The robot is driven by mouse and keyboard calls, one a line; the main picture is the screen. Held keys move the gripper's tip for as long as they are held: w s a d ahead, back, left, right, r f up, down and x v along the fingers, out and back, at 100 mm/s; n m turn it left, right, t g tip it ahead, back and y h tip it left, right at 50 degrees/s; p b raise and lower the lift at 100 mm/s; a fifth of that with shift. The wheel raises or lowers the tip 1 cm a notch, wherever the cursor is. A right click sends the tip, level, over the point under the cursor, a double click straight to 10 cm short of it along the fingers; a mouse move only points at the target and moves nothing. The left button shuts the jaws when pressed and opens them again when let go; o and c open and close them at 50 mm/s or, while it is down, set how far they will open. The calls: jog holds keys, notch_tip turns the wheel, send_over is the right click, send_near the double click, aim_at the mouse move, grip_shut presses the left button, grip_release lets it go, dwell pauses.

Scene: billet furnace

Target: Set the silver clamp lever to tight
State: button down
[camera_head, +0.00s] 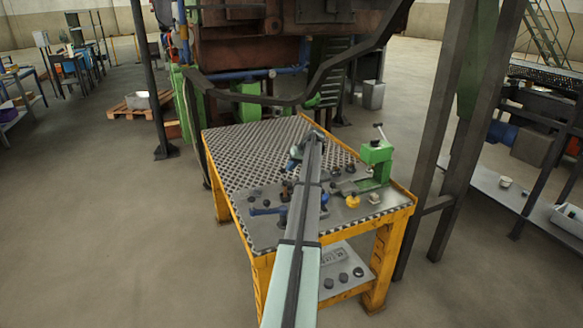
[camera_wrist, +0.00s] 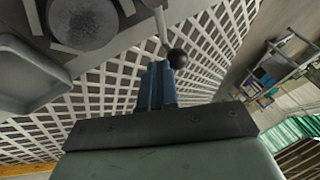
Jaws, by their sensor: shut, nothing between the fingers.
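In the wrist view, a thin silver rod with a black ball knob (camera_wrist: 177,58) shows just beyond my fingertips. The knob looks close to the fingertips; I cannot tell whether they touch. My gripper (camera_wrist: 157,68) is shut, its blue fingers together and empty. In the head view my gripper (camera_head: 296,158) is over the middle of the workbench, partly hidden by my arm. A green clamp device (camera_head: 376,156) stands at the bench's right side, with a silver lever (camera_head: 380,132) tilted up on its top. I cannot tell whether the rod in the wrist view is this lever.
The yellow-framed workbench (camera_head: 235,150) has a perforated top. A blue tool (camera_head: 268,211), several dark knobs and a yellow piece (camera_head: 352,200) lie on its front part. A grey tray (camera_wrist: 28,75) and a round grey disc (camera_wrist: 85,22) show in the wrist view. Dark posts stand right of the bench.

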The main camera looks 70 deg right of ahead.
aim_at(282, 169)
jog(key=shift+w+n, duration=0.25)
jog(key=shift+n, duration=0.25)
jog(key=shift+w+a+n+y, duration=0.15)
jog(key=shift+w+n+y, duration=0.4)
jog(key=shift+n+y, duration=0.35)
jog(key=shift+w+a, duration=0.55)
jog(key=shift+w, duration=0.05)
jog(key=shift+w+a+n+y, duration=0.15)
jog(key=shift+w+n+y, duration=0.2)
jog(key=shift+n, duration=0.45)
jog(key=shift+w+a, duration=0.3)
jog(key=shift+a, duration=0.35)
jog(key=shift+w+a, duration=0.3)
jog(key=shift+a, duration=0.35)
jog(key=shift+w+a, duration=0.15)
jog(key=shift+a, duration=1.05)
